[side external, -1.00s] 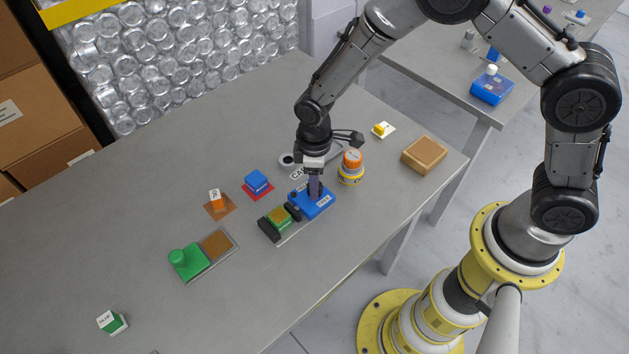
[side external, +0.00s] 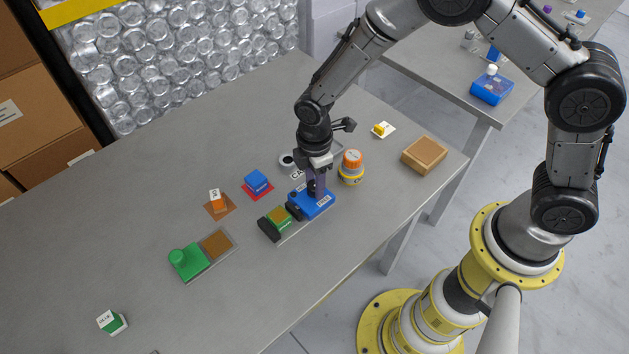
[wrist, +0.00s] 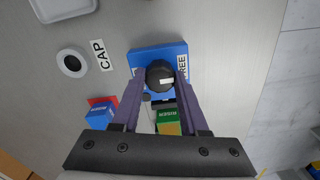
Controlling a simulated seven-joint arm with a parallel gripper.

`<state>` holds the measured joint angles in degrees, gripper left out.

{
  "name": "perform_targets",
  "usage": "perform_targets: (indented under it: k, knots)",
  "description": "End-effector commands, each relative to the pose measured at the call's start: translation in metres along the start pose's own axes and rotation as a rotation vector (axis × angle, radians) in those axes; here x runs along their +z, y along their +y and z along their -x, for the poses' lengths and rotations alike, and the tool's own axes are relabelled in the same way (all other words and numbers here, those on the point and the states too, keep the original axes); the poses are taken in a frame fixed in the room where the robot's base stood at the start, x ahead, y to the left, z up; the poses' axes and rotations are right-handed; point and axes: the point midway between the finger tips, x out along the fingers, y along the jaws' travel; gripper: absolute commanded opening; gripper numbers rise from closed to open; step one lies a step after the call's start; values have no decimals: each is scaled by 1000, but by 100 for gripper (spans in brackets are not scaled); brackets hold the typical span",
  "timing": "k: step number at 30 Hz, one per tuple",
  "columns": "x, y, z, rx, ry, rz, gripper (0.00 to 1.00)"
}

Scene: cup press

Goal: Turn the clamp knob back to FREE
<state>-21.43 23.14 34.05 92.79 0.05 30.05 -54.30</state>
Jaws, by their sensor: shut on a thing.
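The clamp is a blue block (side external: 320,208) on the grey table; it also shows in the wrist view (wrist: 148,54). Its round black knob (wrist: 158,72) carries a white mark on the right side, the side of the FREE label (wrist: 182,67). My gripper (wrist: 160,78) points down with its two purple fingers on either side of the knob, shut on it. In the side view my gripper (side external: 315,192) stands over the block and mostly hides the knob. A green block with a brown top (side external: 279,215) sits by the clamp between dark jaws.
An orange-topped yellow cup (side external: 351,167) stands close right of the clamp. A blue cube (side external: 256,181), an orange piece (side external: 215,199) and a green press-like part (side external: 187,262) lie to the left. A brown box (side external: 424,154) is at the right. The table's front left is mostly clear.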

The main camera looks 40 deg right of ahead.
Motion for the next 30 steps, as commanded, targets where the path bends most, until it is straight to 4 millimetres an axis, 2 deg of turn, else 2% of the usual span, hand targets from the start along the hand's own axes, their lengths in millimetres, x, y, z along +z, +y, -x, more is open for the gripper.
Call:
perform_targets:
  k: [10,11,15,16,25,30]
  knots:
    - [0,1,2,2,0,6,0]
    - [0,1,2,2,0,6,45]
    - [0,0,2,2,0,5,70]
    - [0,0,1,1,0,5,74]
    - [0,0,2,1,0,4,74]
    - [-1,1,18,4,2,3,74]
